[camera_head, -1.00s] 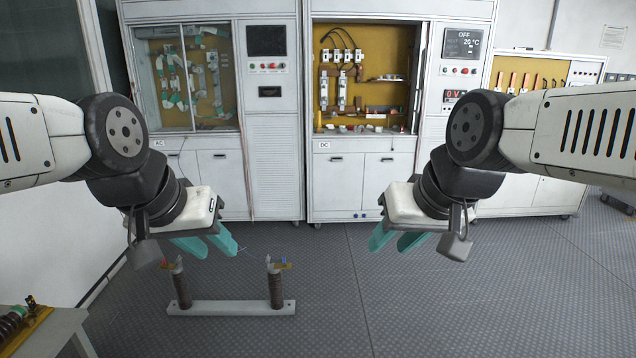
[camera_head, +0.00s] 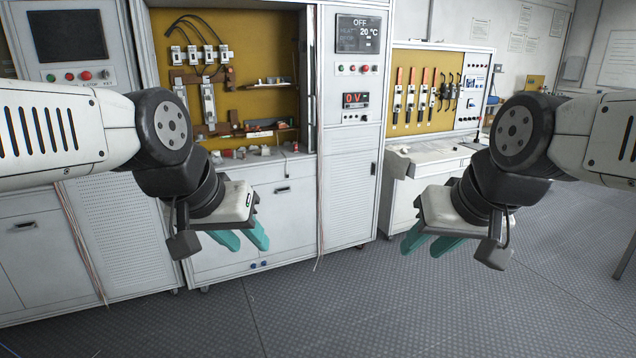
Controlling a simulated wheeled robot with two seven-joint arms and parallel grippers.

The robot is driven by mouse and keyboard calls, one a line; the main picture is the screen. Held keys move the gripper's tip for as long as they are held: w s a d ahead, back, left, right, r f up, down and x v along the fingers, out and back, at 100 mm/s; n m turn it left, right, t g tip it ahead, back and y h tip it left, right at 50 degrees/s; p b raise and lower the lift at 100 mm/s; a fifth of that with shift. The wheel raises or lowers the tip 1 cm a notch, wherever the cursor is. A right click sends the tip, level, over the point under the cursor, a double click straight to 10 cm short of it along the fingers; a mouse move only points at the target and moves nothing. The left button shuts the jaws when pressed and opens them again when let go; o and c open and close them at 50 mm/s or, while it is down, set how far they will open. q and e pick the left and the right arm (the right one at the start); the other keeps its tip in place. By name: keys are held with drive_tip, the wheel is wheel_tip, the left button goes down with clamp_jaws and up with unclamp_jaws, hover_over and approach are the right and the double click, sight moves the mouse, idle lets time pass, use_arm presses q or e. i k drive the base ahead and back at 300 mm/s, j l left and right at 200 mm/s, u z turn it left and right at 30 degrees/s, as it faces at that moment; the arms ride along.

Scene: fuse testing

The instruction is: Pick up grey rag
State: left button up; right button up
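I cannot make out a grey rag for certain. A small pale grey lump (camera_head: 401,150) lies at the left end of the worktop of the right-hand bench; it is too small to tell what it is. My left gripper (camera_head: 249,246) hangs in front of the middle cabinet, its two teal fingers apart and empty. My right gripper (camera_head: 421,249) hangs in front of the right-hand bench, its teal fingers also apart and empty. Neither gripper touches anything.
The middle cabinet (camera_head: 345,200) has an open bay with small parts on its ledge (camera_head: 270,155). The bench worktop (camera_head: 430,158) stands to the right, below a yellow panel of switches (camera_head: 425,75). The grey floor (camera_head: 370,310) in front is clear.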

sight(216, 160)
drive_tip(key=i+u, duration=0.2)
drive_tip(key=i, duration=0.3)
drive_tip(key=i+u, duration=0.25)
drive_tip(key=i, duration=0.25)
drive_tip(key=i+l+u, duration=0.2)
drive_tip(key=i, duration=0.25)
drive_tip(key=i+l+u, duration=0.2)
drive_tip(key=i, duration=0.3)
drive_tip(key=i+j+u, duration=0.3)
drive_tip(key=i, duration=0.45)
drive_tip(key=i+u, duration=0.3)
drive_tip(key=i, duration=0.5)
